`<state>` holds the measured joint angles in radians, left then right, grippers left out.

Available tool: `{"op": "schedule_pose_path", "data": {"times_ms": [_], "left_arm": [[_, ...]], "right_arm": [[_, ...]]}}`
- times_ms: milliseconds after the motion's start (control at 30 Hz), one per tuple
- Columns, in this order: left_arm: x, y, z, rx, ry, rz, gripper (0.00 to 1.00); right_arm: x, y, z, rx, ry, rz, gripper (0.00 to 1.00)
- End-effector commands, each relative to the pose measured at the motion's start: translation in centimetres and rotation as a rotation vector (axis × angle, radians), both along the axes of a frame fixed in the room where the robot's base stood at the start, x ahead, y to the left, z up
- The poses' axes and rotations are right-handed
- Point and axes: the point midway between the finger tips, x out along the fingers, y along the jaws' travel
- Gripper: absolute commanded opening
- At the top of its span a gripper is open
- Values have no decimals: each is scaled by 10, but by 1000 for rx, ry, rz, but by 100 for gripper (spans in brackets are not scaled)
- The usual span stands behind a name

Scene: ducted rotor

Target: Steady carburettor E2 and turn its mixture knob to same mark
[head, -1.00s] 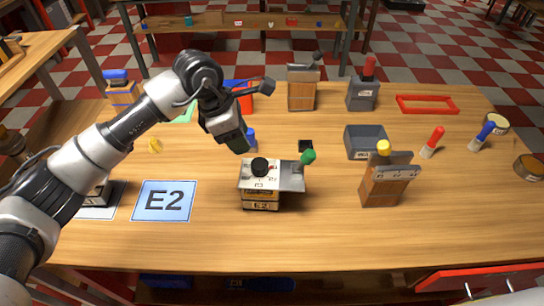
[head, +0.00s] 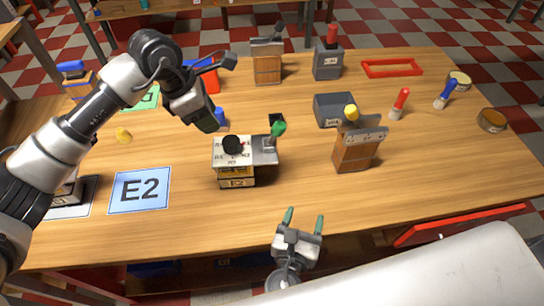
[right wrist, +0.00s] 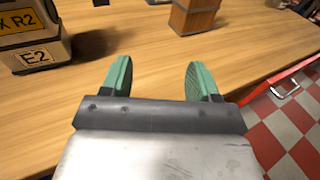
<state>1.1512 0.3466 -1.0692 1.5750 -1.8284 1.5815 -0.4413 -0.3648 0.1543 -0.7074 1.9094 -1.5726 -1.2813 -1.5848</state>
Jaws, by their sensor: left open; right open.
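Carburettor E2 (head: 236,172) stands upright on the table, a small box with a light marked top and an E2 label on its front. Its round black mixture knob (head: 232,145) sits on top, and a green-topped lever (head: 278,129) stands at its right side. In the right wrist view the carburettor (right wrist: 30,45) shows at the upper left. My left gripper (head: 208,122) hangs above and behind it, apart from it; its fingertips are partly hidden. My right gripper (head: 304,220) is open and empty at the table's front edge, to the right and in front of the carburettor.
A blue E2 mat (head: 140,190) lies left of the carburettor. A wooden block with a yellow-topped lever (head: 355,152) stands to the right, with a grey bin (head: 335,110) behind. A red drawer (head: 455,222) juts out at front right. The table front is mostly clear.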

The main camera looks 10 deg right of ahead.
Motion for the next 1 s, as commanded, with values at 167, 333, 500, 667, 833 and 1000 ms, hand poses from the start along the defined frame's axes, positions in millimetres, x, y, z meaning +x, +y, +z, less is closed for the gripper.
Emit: {"op": "schedule_pose_path", "data": {"times_ms": [167,333,500,667,833,1000], "left_arm": [[0,0,0,0,0,1,43],[0,0,0,0,0,1,43],[0,0,0,0,0,0,43],[0,0,0,0,0,0,43],[0,0,0,0,0,1,43],[0,0,0,0,0,0,43]], "right_arm": [[60,30,66,169,-168,43,61],[87,44,108,256,-266,79,61],[98,47,124,284,-303,93,61],[115,39,124,283,-306,95,61],[143,26,124,282,-305,94,61],[169,13,124,282,-304,94,61]]}}
